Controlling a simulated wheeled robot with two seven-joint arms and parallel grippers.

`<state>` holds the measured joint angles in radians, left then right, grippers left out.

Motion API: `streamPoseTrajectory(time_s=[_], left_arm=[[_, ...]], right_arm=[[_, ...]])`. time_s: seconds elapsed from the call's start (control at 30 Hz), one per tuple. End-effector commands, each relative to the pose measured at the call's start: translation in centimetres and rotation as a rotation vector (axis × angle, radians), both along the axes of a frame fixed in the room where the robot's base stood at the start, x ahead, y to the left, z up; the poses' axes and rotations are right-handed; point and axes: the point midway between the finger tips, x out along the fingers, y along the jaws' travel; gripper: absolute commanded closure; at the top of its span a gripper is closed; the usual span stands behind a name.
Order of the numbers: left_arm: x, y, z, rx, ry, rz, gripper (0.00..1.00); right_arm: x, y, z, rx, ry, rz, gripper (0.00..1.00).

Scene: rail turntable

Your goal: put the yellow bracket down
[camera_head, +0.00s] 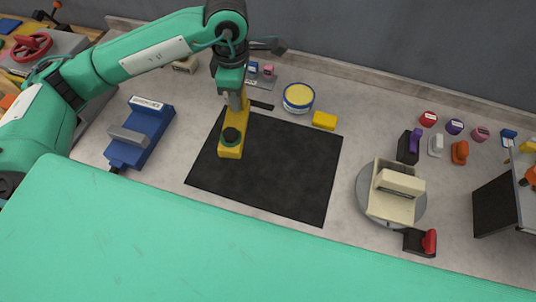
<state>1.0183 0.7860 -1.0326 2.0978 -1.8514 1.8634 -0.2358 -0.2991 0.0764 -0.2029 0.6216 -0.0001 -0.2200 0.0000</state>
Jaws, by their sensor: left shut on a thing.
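The yellow bracket (230,151) is a long yellow piece with a dark green round part near its lower end. It is over the left part of the black mat (288,178). My left gripper (236,101) comes down from above and is shut on the upper part of the bracket. The fingertips partly hide that end. I cannot tell whether the bracket touches the mat. My right gripper is not in view.
A blue vise (142,136) stands left of the mat. A yellow-topped round tin (298,96) and a yellow block (325,120) lie behind it. A grey turntable (372,214) with a cream fixture (394,203) is at right. The mat's middle and right are clear.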

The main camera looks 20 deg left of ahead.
Motion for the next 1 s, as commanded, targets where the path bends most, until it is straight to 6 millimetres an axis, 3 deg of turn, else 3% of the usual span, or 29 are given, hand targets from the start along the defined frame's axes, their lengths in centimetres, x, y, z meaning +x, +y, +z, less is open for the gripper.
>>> streamPoseTrajectory(time_s=[0.2,0.6,0.83,1.0], left_arm=[[-0.5,0.0,1.5,-0.004,0.000,0.420,1.00],[-1.3,0.5,3.4,-0.006,0.000,1.145,1.00],[-1.5,0.7,3.7,-0.006,0.001,1.342,1.00],[-1.6,0.7,2.3,-0.003,0.006,1.370,1.00]], right_arm=[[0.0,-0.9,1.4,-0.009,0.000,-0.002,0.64],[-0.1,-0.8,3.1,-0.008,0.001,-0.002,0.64],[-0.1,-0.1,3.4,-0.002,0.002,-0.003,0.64],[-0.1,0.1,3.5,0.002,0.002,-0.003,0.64]])
